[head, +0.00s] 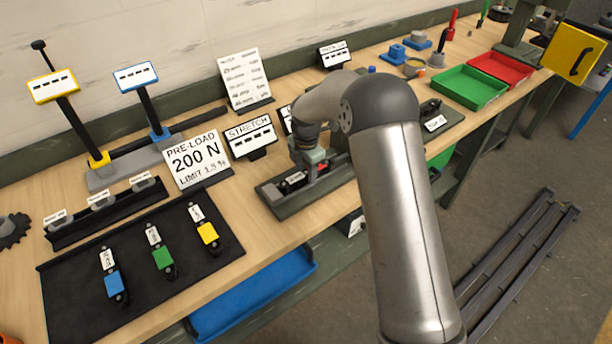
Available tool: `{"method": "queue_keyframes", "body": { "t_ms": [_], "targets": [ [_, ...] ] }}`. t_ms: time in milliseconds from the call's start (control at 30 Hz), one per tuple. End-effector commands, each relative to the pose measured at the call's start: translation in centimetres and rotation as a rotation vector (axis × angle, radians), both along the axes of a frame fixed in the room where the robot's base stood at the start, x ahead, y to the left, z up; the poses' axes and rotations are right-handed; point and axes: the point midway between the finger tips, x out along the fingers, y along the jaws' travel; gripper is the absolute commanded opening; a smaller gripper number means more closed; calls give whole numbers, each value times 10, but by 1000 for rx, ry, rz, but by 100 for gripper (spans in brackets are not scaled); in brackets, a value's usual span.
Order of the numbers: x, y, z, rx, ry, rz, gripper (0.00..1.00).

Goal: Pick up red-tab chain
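The black mat (75,285) at the front left holds chains with a blue tab (113,286), a green tab (162,257) and a yellow tab (208,233); no red tab shows there. A small red part (322,169) shows on the dark green fixture (283,210) mid-bench, with a white label (293,180) close by. It may be the red-tab chain, but most of it is hidden. My gripper (306,172) points down over this fixture, right by the red part. Its fingertips are hidden, so I cannot tell whether it is open or touching anything.
Signs reading "PRE-LOAD 200 N" (197,160) and "STRETCH" (250,138) stand behind the fixture. A green tray (470,88) and a red tray (500,68) sit at the right. A blue bin (250,295) is below the bench edge. My arm covers the bench's middle right.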

Motion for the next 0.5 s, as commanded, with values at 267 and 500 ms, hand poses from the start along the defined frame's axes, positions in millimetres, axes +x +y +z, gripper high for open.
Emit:
{"method": "queue_keyframes", "body": {
  "t_ms": [267, 500],
  "targets": [
    [1, 0, 2, 0, -2, 0, 0],
    [1, 0, 4, 1, -3, 0, 0]
  ]
}}
